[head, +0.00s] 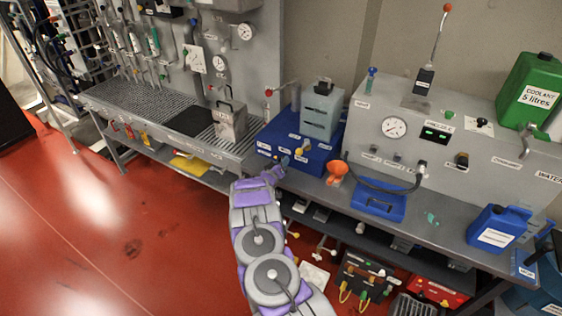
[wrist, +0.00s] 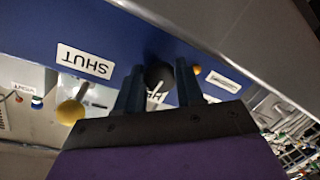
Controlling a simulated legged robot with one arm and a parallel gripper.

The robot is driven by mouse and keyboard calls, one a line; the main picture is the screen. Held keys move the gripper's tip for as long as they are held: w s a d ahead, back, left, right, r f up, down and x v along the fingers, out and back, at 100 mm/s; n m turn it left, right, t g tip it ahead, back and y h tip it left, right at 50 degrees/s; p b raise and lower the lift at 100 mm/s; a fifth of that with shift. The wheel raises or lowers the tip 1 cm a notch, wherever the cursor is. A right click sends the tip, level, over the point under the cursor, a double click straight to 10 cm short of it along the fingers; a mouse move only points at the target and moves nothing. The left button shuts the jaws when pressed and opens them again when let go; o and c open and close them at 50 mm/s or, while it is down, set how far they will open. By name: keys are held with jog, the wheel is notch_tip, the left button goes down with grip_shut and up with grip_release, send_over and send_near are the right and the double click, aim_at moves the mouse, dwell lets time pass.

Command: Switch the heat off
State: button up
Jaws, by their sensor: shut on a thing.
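My gripper (head: 283,163) reaches the front of a blue box (head: 314,157) on the bench. In the wrist view its two dark fingers (wrist: 160,76) stand on either side of a dark round knob (wrist: 158,72) on the blue panel, and are shut on it. A pale thin stem shows just below the knob, between the fingers. A white label reading SHUT (wrist: 85,61) is left of the fingers. The knob is hidden by my gripper in the head view. I cannot read any heat label or tell the knob's setting.
A yellow ball handle (wrist: 70,112) stands left of the fingers and a small orange knob (wrist: 197,69) is close on the right. A grey tank (head: 321,112) sits on the blue box. An orange funnel-like piece (head: 337,169) is to its right. Red floor (head: 150,230) is clear at left.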

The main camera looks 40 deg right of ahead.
jog(key=shift+w+a+r+n, duration=0.1)
jog(key=shift+w+r+n, duration=0.05)
jog(key=shift+n, duration=0.35)
jog(key=o, duration=1)
jog(key=shift+a, duration=0.1)
jog(key=p+v, duration=0.1)
jog(key=v, duration=1.6)
jog(key=shift+w+a, duration=0.15)
jog(key=shift+a, duration=0.05)
